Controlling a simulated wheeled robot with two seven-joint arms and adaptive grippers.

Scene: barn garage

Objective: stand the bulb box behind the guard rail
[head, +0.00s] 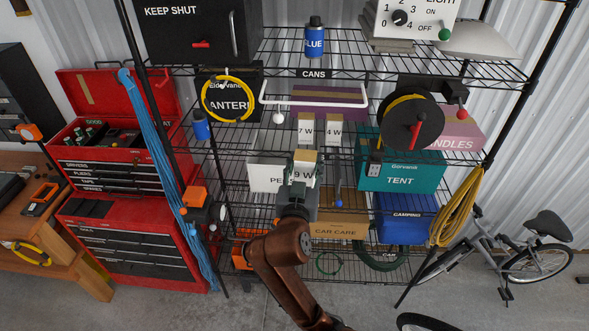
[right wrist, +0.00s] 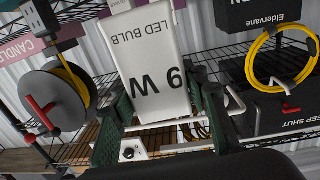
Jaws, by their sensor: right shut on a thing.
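My right gripper (head: 303,186) is shut on the white bulb box marked 9 W (head: 304,174). It holds the box roughly upright, label toward me, in front of the wire rack. In the right wrist view the box (right wrist: 152,62) sits between the green fingers (right wrist: 160,115), upside down like the whole picture. The white guard rail (head: 315,104) runs along the middle shelf, above the held box in the head view. Two similar boxes, 7 W (head: 305,131) and 4 W (head: 334,134), stand just below the rail in the picture. My left gripper is not in view.
A black cable reel (head: 411,122) and a teal tent box (head: 402,172) are to the right. A lantern box (head: 229,86) with a coiled yellow cable is to the left. A purple box (head: 318,94) lies behind the rail. Another shelf (head: 280,58) hangs above.

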